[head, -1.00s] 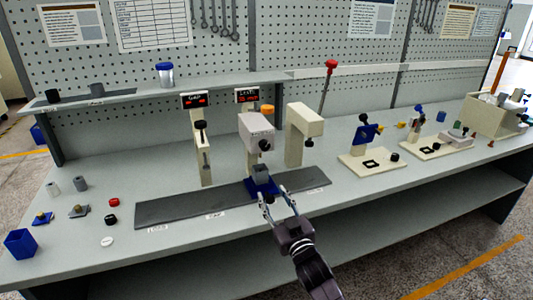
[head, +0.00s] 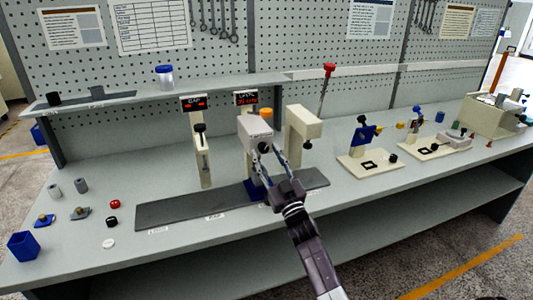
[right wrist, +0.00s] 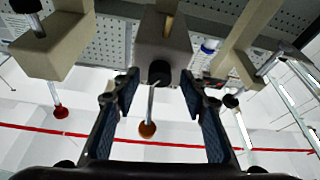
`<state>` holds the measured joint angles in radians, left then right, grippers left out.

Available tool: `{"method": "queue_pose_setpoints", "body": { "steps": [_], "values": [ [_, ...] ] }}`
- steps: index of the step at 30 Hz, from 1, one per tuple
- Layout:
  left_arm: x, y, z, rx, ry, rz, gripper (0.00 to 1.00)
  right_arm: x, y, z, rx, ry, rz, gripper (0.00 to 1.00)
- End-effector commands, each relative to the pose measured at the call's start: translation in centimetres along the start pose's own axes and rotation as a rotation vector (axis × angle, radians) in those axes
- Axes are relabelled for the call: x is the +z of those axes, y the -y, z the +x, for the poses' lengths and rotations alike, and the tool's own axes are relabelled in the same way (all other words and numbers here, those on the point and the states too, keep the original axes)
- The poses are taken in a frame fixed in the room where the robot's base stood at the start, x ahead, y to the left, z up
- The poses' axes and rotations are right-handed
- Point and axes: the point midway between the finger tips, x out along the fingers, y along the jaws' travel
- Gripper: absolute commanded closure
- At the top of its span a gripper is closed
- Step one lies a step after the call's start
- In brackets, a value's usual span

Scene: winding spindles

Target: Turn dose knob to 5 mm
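The black knob (head: 263,147) is on the front of a grey box-shaped dispenser (head: 252,130) with an orange cap on top. In the right wrist view the knob (right wrist: 160,73) shows between the fingertips, with visible space on both sides. My right gripper (head: 266,155) is open around the knob's position, seemingly not touching it; it also shows in the right wrist view (right wrist: 160,82). The display (head: 246,97) above the dispenser has red digits too small to read surely. A blue holder (head: 253,189) is below, partly hidden by my gripper. My left gripper is not in view.
A beige stand with a black knob (head: 200,129) is left of the dispenser. A beige press (head: 303,122) with a red-topped lever is close on the right. A dark grey mat (head: 180,211) lies in front.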

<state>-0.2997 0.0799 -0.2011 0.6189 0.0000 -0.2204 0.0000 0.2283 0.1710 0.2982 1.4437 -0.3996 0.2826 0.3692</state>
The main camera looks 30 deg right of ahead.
Motion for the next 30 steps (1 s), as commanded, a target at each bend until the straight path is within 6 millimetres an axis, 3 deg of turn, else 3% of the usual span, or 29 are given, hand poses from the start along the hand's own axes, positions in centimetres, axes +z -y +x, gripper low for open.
{"method": "queue_pose_setpoints", "body": {
  "steps": [11, 21, 30],
  "values": [
    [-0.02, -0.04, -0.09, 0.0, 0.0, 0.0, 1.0, 0.02, 0.0, 0.53, 0.0, 0.0, -0.001, 0.61],
    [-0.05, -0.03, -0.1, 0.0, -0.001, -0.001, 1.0, 0.01, 0.0, 0.51, 0.0, 0.0, 0.0, 0.99],
    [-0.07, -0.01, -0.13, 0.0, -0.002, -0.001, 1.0, 0.01, -0.07, 0.5, -0.013, 0.001, -0.029, 1.0]
  ]
}}
